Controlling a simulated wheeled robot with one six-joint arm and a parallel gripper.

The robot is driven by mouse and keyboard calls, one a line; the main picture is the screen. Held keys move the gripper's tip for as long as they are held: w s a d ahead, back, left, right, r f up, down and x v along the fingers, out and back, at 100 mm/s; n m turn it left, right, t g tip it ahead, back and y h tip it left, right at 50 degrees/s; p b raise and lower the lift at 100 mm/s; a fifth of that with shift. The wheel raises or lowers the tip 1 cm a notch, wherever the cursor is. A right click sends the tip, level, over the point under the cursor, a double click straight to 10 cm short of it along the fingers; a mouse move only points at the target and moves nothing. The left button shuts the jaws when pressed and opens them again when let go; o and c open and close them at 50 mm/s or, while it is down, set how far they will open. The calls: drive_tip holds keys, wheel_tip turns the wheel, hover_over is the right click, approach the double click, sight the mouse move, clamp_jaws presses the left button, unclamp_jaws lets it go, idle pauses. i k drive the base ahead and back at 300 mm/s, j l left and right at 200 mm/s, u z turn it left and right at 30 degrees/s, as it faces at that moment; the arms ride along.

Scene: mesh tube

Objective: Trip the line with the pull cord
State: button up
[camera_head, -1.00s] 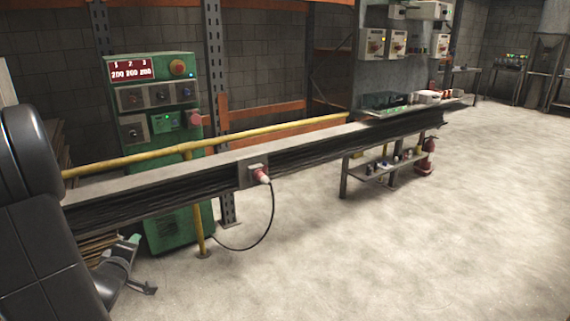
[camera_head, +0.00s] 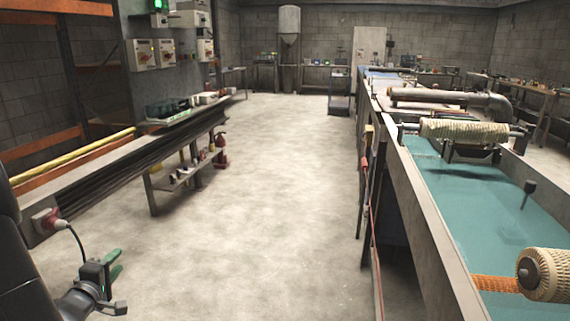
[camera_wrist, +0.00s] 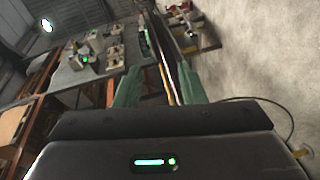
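My gripper (camera_head: 114,265) is at the lower left of the head view, beside the grey rail on the left. In the wrist view its two green fingers (camera_wrist: 160,88) stand apart with nothing held between them. A thin red line (camera_head: 371,220), possibly the pull cord, runs down the near side of the long tank (camera_head: 432,215) on the right. It is small, and I cannot tell whether it is slack or taut. My gripper is well left of it, across the floor, and not touching it.
The tank holds teal liquid (camera_head: 490,215) and wound rollers (camera_head: 464,131). A wide clear floor aisle (camera_head: 260,170) lies between it and the left rail. A red plug (camera_head: 45,220) with a black cable sits on the rail. A red extinguisher (camera_head: 220,150) stands by the left bench.

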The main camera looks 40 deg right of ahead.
sight(363, 160)
drive_tip(key=i+l+z, duration=0.15)
drive_tip(key=l+z, duration=0.15)
drive_tip(key=z, duration=0.15)
drive_tip(key=i+l+z, duration=0.2)
drive_tip(key=z, duration=0.25)
drive_tip(key=i+l+z, duration=0.2)
drive_tip(key=z, duration=0.2)
drive_tip(key=i+l+z, duration=0.1)
drive_tip(key=i+z, duration=0.15)
drive_tip(key=z, duration=0.2)
drive_tip(key=i+z, duration=0.15)
drive_tip(key=i, duration=0.85)
